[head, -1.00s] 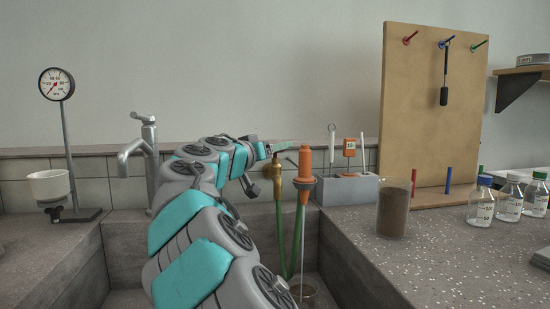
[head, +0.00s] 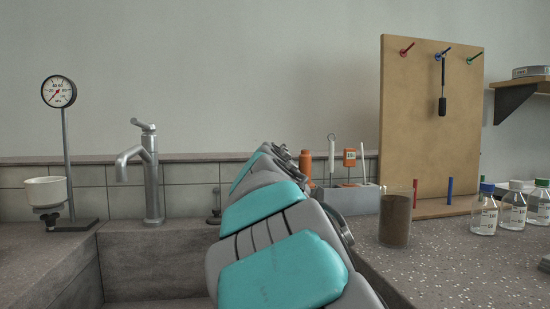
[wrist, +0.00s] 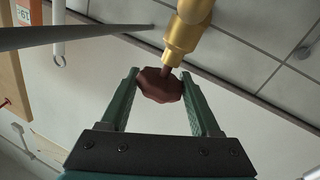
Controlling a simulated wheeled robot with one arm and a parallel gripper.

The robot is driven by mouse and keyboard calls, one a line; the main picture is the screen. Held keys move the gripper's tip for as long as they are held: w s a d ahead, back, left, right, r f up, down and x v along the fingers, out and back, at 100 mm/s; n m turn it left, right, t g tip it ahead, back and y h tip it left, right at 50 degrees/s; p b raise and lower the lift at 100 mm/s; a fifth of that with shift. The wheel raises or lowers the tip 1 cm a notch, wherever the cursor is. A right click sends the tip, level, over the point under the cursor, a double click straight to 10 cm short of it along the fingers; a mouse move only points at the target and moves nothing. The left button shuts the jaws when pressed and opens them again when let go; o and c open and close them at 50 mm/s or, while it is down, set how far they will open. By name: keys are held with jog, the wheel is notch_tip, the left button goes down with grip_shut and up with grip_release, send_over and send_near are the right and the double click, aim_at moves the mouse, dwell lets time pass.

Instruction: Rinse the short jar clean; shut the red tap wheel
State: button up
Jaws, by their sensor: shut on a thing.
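In the wrist view, the dark red tap wheel (wrist: 160,86) sits on the stem of a brass tap (wrist: 188,36). My gripper (wrist: 160,80) is shut on the wheel, with one green finger on each side of it. In the head view my arm hides the gripper, the brass tap and most of the sink. Part of the orange nozzle (head: 306,163) shows behind the arm. A glass jar with brown contents (head: 395,220) stands upright on the right bench. I cannot tell whether it is the short jar. Whether water runs is hidden.
A grey rack (head: 352,201) with tools stands behind the brown-filled jar. A pegboard (head: 425,120) and capped bottles (head: 484,212) are at the right. A chrome faucet (head: 151,183) and a gauge stand (head: 66,160) are at the left.

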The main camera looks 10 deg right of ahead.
dwell(0.3)
jog(key=o, duration=1.4)
jog(key=shift+c, duration=0.2)
jog(key=v, duration=0.8)
jog(key=shift+w, duration=0.1)
